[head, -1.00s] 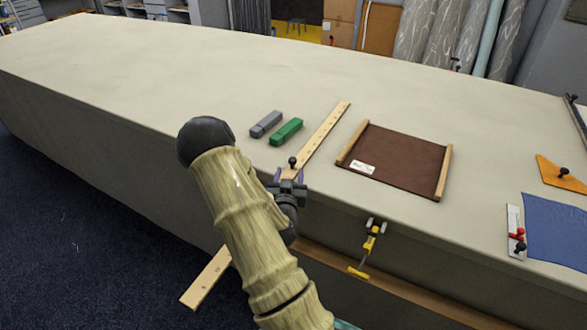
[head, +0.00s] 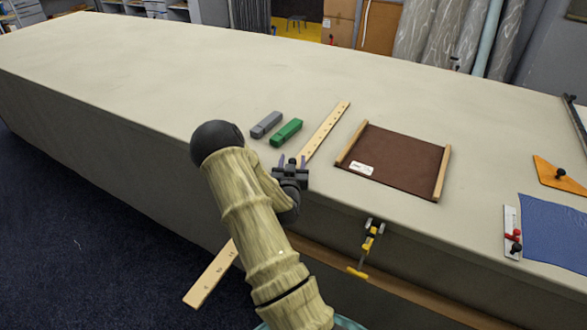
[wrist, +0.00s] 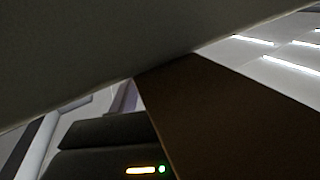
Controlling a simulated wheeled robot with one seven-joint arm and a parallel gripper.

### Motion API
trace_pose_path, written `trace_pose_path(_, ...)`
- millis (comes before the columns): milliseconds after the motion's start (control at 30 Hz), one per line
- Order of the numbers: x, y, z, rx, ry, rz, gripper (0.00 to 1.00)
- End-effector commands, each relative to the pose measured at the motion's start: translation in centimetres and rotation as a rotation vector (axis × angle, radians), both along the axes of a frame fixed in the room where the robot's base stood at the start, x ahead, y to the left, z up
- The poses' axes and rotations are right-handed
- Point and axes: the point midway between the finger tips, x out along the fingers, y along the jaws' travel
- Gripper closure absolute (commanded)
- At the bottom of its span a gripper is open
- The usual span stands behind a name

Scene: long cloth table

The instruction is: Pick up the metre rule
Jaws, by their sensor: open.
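The metre rule is a long pale wooden strip (head: 326,129) with small dark marks. It lies aslant on the cloth table, and its near end sticks out past the front edge, low at the left of my arm. My arm hides its middle. My gripper (head: 292,162) is open at the table's front edge, over the rule's line, with one finger on each side of a small black knob that seems to stand on the rule. Contact cannot be told. In the wrist view a broad brown surface (wrist: 235,120), probably the rule close up, fills the lower right.
Grey (head: 266,124) and green (head: 286,132) blocks lie left of the rule. A brown board with wooden side strips (head: 400,165) lies to its right. A yellow-handled clamp (head: 368,246) grips the table's front edge. The table's far left is clear.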

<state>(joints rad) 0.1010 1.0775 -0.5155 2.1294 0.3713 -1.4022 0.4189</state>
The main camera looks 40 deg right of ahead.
Motion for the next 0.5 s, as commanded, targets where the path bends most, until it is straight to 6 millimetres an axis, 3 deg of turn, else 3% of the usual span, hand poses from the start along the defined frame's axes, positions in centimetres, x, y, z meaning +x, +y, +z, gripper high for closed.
trace_pose_path(500, 0.06, -0.05, -0.03, 0.000, 0.000, 0.000, 0.51)
